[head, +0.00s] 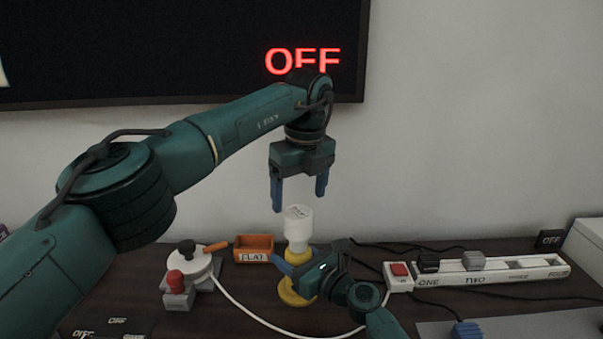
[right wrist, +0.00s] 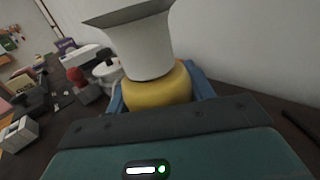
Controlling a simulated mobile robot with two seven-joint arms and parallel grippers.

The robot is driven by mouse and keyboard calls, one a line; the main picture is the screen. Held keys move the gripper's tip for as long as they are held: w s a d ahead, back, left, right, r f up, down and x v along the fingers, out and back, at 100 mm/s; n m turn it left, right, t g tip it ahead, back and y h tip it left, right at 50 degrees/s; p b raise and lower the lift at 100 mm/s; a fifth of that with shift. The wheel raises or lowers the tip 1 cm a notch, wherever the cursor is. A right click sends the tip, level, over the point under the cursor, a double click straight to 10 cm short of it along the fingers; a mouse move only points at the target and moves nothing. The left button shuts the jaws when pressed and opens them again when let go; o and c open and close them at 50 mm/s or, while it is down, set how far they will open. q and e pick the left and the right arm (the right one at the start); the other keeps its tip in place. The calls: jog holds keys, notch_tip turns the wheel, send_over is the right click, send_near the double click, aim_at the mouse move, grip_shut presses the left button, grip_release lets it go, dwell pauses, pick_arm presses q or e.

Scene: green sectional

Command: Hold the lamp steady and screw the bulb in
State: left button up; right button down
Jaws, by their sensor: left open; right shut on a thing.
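The lamp has a round yellow base (head: 293,294) on the table and a yellow collar higher up, which shows large in the right wrist view (right wrist: 158,90). A white bulb-like piece (head: 298,232) sits upright on top of the collar, wider at its top; it also shows in the right wrist view (right wrist: 140,45). My right gripper (head: 296,268) is shut around the yellow collar, a blue finger on each side. My left gripper (head: 298,201) is open, pointing down just above the white piece, and empty. Whether the piece is seated is hidden.
An orange tray (head: 254,243) marked FLAT and a grey-white device with a red knob (head: 176,279) stand left of the lamp. A power strip (head: 490,272) with a red switch lies right. A white cable (head: 262,319) crosses in front. The wall screen (head: 170,45) reads OFF.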

aim_at(298, 212)
pick_arm(q)
jog(key=f, duration=0.7)
jog(key=shift+w+a, duration=0.25)
jog(key=shift+w, duration=0.15)
jog(key=c, duration=1.2)
jog(key=m, duration=0.5)
jog(key=shift+h, duration=0.3)
jog(key=m, duration=0.6)
jog(key=shift+d+f+m+h, duration=0.1)
jog(key=shift+m+h, duration=0.2)
jog(key=shift+h, duration=0.1)
jog(key=m, duration=0.5)
jog(key=shift+m+h, duration=0.3)
jog(key=shift+m, duration=0.1)
jog(key=m+g, duration=0.1)
jog(key=m, duration=0.6)
jog(key=shift+s, duration=0.1)
jog(key=o, duration=1.2)
